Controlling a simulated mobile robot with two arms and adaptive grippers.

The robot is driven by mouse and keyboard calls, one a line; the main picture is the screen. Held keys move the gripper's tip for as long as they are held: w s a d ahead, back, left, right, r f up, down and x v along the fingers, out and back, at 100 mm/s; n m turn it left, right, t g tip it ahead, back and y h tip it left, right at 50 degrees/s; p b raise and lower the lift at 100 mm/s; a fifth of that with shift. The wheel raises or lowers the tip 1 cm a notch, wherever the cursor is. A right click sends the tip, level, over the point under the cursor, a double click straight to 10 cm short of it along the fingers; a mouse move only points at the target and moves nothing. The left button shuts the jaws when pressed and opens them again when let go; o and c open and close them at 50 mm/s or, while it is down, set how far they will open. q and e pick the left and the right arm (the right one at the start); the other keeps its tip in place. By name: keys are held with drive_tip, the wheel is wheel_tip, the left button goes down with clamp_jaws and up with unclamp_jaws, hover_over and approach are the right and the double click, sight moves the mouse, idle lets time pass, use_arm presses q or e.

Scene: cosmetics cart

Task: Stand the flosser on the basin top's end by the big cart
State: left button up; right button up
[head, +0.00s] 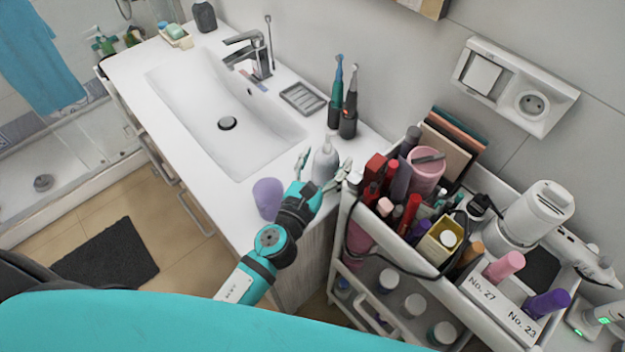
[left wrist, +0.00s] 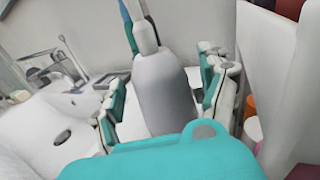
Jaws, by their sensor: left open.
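The flosser (head: 324,164), a pale grey bottle-like body with a narrower white top, stands upright on the end of the white basin top (head: 238,213) by the big cart (head: 395,247). My left gripper (head: 324,170) is open, with one finger on each side of the flosser. In the left wrist view the flosser (left wrist: 168,95) stands between the spread fingers, with a visible gap on each side. Its lower part is hidden there by my gripper's teal housing. My right gripper is not in view.
A lilac cup (head: 267,198) stands just left of my gripper. Two electric toothbrushes (head: 349,118) stand behind the flosser, near the wall. A grey soap dish (head: 303,98) and the tap (head: 252,55) are farther back. The crowded cart is close on the right.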

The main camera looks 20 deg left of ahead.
use_arm(q)
drive_tip(key=s+b, duration=0.1)
drive_tip(key=s, duration=0.2)
drive_tip(key=s+a+b, duration=0.1)
drive_tip(key=s, duration=0.2)
drive_tip(key=s+a+b, duration=0.1)
drive_tip(key=s, duration=0.3)
drive_tip(key=shift+f, duration=0.15)
drive_tip(key=shift+s+r+b, duration=0.2)
drive_tip(key=shift+s+b, duration=0.15)
drive_tip(key=shift+s, duration=0.05)
